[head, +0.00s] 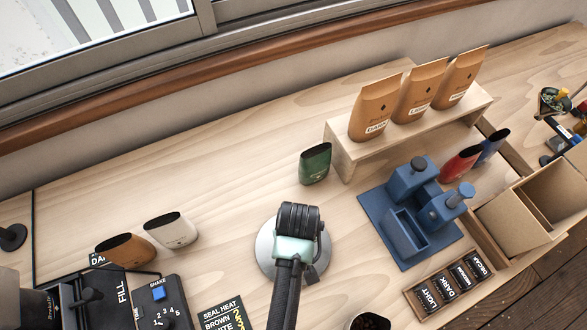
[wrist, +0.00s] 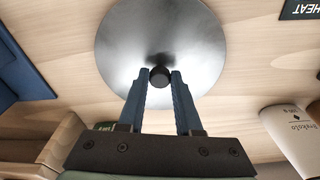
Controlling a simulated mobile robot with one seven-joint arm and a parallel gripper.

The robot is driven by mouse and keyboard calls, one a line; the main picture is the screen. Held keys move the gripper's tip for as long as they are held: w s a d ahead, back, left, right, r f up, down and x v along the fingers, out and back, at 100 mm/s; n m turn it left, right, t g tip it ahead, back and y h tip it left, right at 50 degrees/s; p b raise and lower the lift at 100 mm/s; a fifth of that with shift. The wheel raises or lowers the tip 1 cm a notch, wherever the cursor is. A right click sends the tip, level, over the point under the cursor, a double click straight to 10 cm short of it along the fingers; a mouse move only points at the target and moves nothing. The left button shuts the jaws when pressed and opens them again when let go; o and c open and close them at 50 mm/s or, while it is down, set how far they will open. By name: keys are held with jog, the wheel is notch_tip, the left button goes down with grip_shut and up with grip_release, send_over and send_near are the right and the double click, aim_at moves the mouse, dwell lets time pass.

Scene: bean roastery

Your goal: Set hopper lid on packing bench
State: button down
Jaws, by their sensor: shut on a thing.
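The hopper lid is a round grey metal disc (head: 265,247) with a small black knob (wrist: 160,76). In the head view my gripper (head: 297,240) is above the lid and covers its middle and right part. In the wrist view my gripper (wrist: 160,82) has its two blue fingers shut on the knob, with the disc (wrist: 190,35) spread beyond them. The lid lies flat over the pale wooden packing bench (head: 215,215), in an open part of it. I cannot tell whether its underside touches the bench top.
A green pouch (head: 315,165) stands behind the lid. To the right are a blue stand (head: 402,235), a label tray (head: 425,310) and a riser (head: 345,160) bearing brown bags (head: 376,105). A white pouch (head: 172,232) and a control box (head: 165,305) are left.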

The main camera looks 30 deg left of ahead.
jog(key=shift+f, duration=0.1)
jog(key=c, duration=0.6)
grip_release()
notch_tip(320, 180, up, 12)
jog(key=s, duration=0.1)
jog(key=shift+d, duration=0.45)
